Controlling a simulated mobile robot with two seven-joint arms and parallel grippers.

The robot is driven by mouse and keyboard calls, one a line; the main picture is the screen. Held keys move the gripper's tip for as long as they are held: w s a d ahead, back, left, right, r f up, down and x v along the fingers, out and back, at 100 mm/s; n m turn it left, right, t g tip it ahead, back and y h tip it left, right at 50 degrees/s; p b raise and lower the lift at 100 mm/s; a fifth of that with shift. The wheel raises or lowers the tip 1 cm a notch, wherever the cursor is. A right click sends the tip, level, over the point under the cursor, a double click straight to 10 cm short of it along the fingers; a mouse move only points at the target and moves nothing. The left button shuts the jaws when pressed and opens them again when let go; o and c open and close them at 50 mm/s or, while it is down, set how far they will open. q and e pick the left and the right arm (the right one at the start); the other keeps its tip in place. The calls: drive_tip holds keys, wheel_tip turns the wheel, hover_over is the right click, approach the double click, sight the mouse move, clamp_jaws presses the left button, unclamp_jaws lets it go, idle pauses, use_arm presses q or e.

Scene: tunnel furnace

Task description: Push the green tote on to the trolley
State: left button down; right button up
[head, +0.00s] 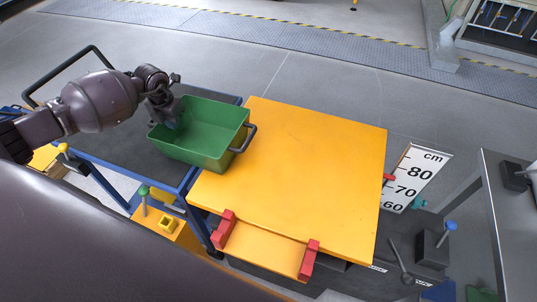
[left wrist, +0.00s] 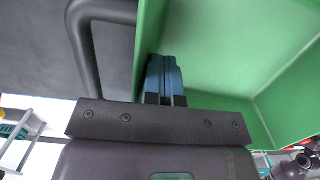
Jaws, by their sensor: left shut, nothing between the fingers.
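The green tote (head: 203,155) is open-topped and looks empty. It stands across the seam between the dark top of the blue-framed trolley (head: 100,128) and the yellow table top (head: 310,150), its right end over the yellow. My left gripper (head: 172,116) is at the tote's left end, shut and empty. In the left wrist view its closed fingers (left wrist: 165,80) point down just inside the tote's end wall (left wrist: 150,30), with the tote's black handle (left wrist: 88,50) outside that wall. Whether the fingers touch the wall is unclear. My right gripper is not in view.
The trolley's black push handle (head: 65,68) rises at the far left. Red blocks (head: 223,229) sit on the yellow table's front edge. A height scale (head: 415,178) and a grey bench (head: 505,200) stand to the right. The yellow top right of the tote is clear.

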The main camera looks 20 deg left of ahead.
use_arm(q)
drive_tip(key=shift+s+a+f, duration=0.1)
drive_tip(key=shift+a, duration=0.8)
drive_tip(key=shift+a+b, duration=0.55)
drive_tip(key=shift+a, duration=0.75)
drive_tip(key=shift+s+a+b, duration=0.2)
drive_tip(key=shift+a+b, duration=0.4)
drive_tip(key=shift+a, duration=1.3)
drive_tip(key=shift+a+b, duration=0.35)
drive_tip(key=shift+a, duration=1.1)
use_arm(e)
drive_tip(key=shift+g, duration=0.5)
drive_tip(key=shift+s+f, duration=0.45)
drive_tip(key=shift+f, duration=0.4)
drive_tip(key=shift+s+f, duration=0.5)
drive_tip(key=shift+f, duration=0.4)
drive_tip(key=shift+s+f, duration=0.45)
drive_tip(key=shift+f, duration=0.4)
